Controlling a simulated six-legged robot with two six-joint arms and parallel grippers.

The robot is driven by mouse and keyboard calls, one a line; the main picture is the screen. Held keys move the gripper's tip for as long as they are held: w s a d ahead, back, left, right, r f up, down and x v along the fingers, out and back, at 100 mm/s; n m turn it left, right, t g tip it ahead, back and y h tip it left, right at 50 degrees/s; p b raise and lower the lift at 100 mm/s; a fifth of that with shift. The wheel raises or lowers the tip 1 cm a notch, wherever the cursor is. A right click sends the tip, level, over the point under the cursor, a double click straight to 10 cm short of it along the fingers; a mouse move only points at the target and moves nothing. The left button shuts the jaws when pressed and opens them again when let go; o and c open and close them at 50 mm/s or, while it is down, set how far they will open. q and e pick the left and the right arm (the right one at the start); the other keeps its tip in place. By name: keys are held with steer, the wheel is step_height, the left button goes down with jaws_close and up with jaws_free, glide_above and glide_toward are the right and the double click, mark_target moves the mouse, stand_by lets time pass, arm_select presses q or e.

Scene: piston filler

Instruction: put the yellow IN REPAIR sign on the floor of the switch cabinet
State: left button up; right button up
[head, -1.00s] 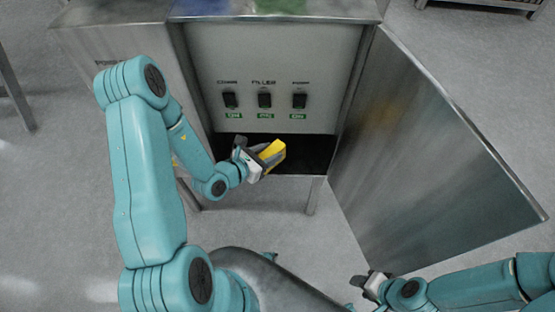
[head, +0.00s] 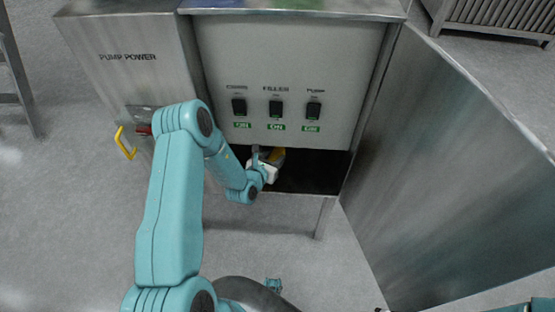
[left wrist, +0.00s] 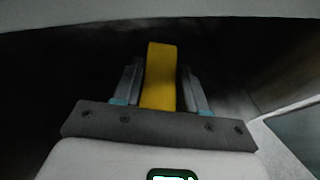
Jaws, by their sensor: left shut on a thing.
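The yellow sign (left wrist: 161,75) is held between the two fingers of my left gripper (left wrist: 160,88) in the left wrist view. The dark cabinet floor (head: 310,181) shows to the right of the gripper. I cannot tell whether the sign touches the floor. My right gripper is not clearly in view.
The open cabinet door (head: 440,170) stands to the right. The panel above the opening carries three switches with green ON labels. A PUMP POWER box (head: 128,58) with a yellow handle (head: 125,143) stands at left. A cabinet leg (head: 325,217) stands below the opening.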

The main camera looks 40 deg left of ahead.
arm_select(q)
steer(key=shift+w+a, duration=0.25)
steer(key=shift+w, duration=1)
step_height(320, 180, down, 4)
steer(key=shift+r+b, duration=0.2)
steer(key=shift+b, duration=0.3)
steer(key=shift+r, duration=0.1)
